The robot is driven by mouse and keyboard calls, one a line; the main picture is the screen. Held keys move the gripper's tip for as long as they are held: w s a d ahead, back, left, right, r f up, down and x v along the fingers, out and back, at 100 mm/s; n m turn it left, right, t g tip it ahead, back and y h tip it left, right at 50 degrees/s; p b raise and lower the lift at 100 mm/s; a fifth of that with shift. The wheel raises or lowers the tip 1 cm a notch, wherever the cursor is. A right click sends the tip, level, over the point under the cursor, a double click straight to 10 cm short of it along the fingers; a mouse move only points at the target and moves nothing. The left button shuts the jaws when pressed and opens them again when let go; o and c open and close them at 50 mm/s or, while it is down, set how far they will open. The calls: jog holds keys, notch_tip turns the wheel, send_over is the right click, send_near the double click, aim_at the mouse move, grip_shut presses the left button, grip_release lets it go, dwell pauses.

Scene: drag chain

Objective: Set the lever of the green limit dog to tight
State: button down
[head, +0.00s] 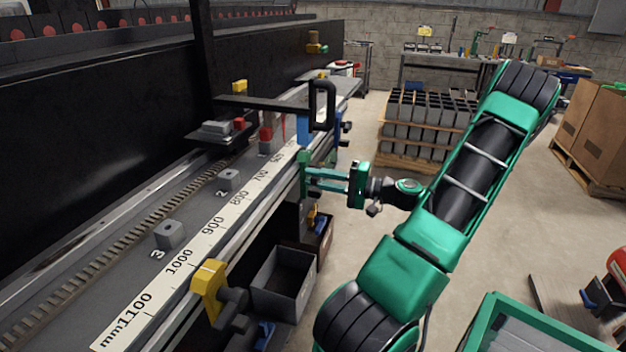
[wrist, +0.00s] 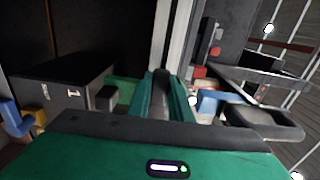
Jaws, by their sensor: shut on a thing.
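The green limit dog (head: 304,160) sits on the front edge of the long scaled rail, near the middle of the head view. My gripper (head: 310,180) reaches it from the right, with its fingers at the dog's front side. In the wrist view my gripper (wrist: 162,98) is closed around a dark narrow piece (wrist: 162,82), which appears to be the dog's lever. The fingers hide much of this piece, and its exact setting cannot be told. Part of the green dog also seems to show behind the fingers in the wrist view (wrist: 125,90).
A yellow dog (head: 208,283) is nearer on the rail (head: 170,290), and a blue dog (head: 304,128) is just beyond the green one. A black looped bracket (head: 322,106) overhangs the rail. Open grey bins (head: 284,283) stand below. Floor to the right is partly clear.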

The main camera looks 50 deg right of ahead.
jog(key=shift+f, duration=0.15)
jog(key=c, duration=1.6)
grip_release()
jog(key=v, duration=1)
jog(key=shift+s+d, duration=0.15)
jog(key=shift+s, duration=0.15)
